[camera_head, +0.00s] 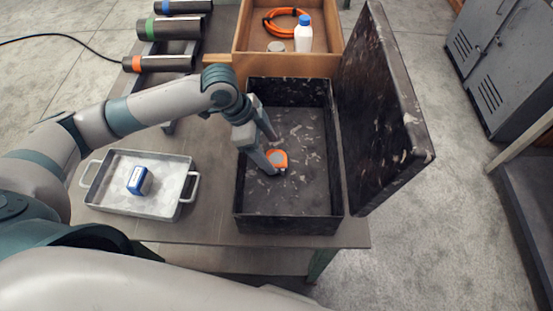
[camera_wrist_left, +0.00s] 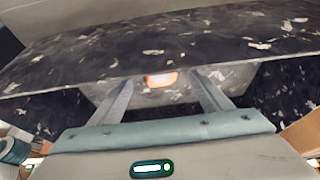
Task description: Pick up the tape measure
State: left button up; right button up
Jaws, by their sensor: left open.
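The orange and grey tape measure (camera_head: 277,159) lies on the floor of the open black box (camera_head: 290,225). In the left wrist view the tape measure (camera_wrist_left: 161,79) shows between and beyond my two fingers, partly cut off by a dark edge. My left gripper (camera_head: 272,153) reaches down into the box from the left, its fingers spread. One fingertip is close beside the tape measure in the head view; I cannot tell if they touch. Nothing shows held in the left gripper (camera_wrist_left: 165,88). My right gripper is not in view.
The box lid (camera_head: 385,110) stands open at the right. A metal tray (camera_head: 155,207) with a blue box (camera_head: 139,180) is at the left. Behind are a wooden crate (camera_head: 240,60) with an orange coil and white bottle (camera_head: 303,35), and several pipes (camera_head: 160,63).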

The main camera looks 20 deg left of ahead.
aim_at(274, 158)
pick_arm(q)
jog(key=shift+p+x, duration=0.65)
jog(key=shift+x, duration=1.4)
jog(key=shift+a, duration=0.2)
jog(key=c, duration=1.3)
